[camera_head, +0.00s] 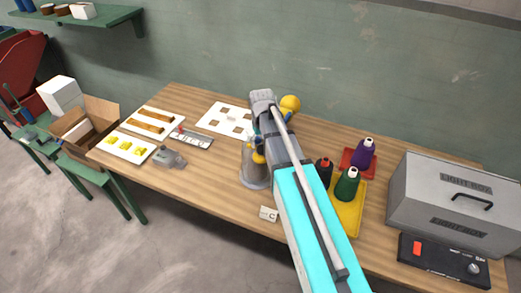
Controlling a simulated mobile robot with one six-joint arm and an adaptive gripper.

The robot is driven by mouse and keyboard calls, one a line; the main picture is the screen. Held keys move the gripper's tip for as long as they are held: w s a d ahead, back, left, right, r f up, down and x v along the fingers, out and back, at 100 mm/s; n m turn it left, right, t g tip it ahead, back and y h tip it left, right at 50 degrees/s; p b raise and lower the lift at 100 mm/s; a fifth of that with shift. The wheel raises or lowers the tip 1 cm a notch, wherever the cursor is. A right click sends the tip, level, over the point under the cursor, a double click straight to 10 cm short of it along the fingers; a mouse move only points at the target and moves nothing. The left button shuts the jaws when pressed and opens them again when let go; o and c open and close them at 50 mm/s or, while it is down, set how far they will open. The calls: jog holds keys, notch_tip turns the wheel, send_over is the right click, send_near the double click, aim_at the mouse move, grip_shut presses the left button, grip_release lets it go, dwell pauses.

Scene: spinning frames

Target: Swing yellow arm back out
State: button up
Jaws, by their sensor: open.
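A round grey spinner-like device (252,182) stands on the table in the middle of the view, partly hidden by my arm. A yellow part (258,157) shows just above its base, and a yellow ball-shaped part (291,104) shows higher, right of my wrist. I cannot tell which of these belongs to the yellow arm, or how it is turned. My arm reaches over the table from the bottom right. My gripper (255,141) hangs below the wrist, above the device, and is open. Its fingers are mostly hidden, and I cannot see whether they touch anything.
Right of my arm, several bottles stand around a yellow tray (348,219) and a red tray (350,162). A grey light box (455,201) and a black control box (443,263) are at the right. White boards (214,125) lie at the left. A small white block (268,214) lies in front.

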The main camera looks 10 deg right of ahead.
jog(key=shift+f+b, duration=0.7)
jog(key=shift+f, duration=0.3)
jog(key=shift+a, duration=0.1)
grip_shut()
